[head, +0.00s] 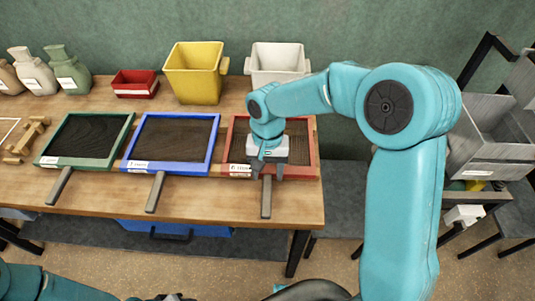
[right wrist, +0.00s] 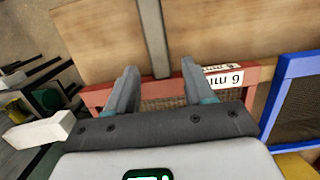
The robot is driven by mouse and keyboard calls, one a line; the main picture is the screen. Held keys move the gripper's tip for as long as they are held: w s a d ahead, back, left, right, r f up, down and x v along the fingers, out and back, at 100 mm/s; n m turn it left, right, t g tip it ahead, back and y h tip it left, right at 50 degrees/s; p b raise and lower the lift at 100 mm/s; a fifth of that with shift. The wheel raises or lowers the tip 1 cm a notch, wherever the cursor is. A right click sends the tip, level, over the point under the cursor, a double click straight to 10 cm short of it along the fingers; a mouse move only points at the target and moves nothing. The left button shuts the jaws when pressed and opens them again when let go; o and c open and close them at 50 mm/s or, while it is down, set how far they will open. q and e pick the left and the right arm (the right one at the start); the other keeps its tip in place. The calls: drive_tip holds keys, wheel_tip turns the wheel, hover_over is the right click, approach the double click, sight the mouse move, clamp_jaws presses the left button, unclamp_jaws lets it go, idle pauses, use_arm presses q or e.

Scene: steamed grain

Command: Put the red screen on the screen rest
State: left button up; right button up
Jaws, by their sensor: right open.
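The red screen (head: 312,150) lies flat at the right end of the wooden table, with dark mesh and a white label. Its grey handle (head: 266,197) points toward the table's front edge. My right gripper (head: 266,172) is open above the screen's front rim, where the handle starts. In the right wrist view, the two fingers (right wrist: 158,82) stand apart, with the red frame (right wrist: 98,97) beyond them and the handle (right wrist: 153,38) in line with the gap. I see no contact. I cannot tell which thing is the screen rest. My left arm shows only partly at bottom left.
A blue screen (head: 215,150) and a green screen (head: 125,135) lie to the left. Behind stand a red box (head: 135,84), a yellow bin (head: 195,78) and a white bin (head: 278,60). A wooden peg piece (head: 27,140) is far left. Grey metal bins (head: 490,130) stand right.

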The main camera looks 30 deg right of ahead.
wheel_tip(320, 180, up, 9)
drive_tip(key=shift+w+d+f, duration=0.15)
drive_tip(key=shift+w+d, duration=0.1)
drive_tip(key=shift+w, duration=0.2)
idle(0.3)
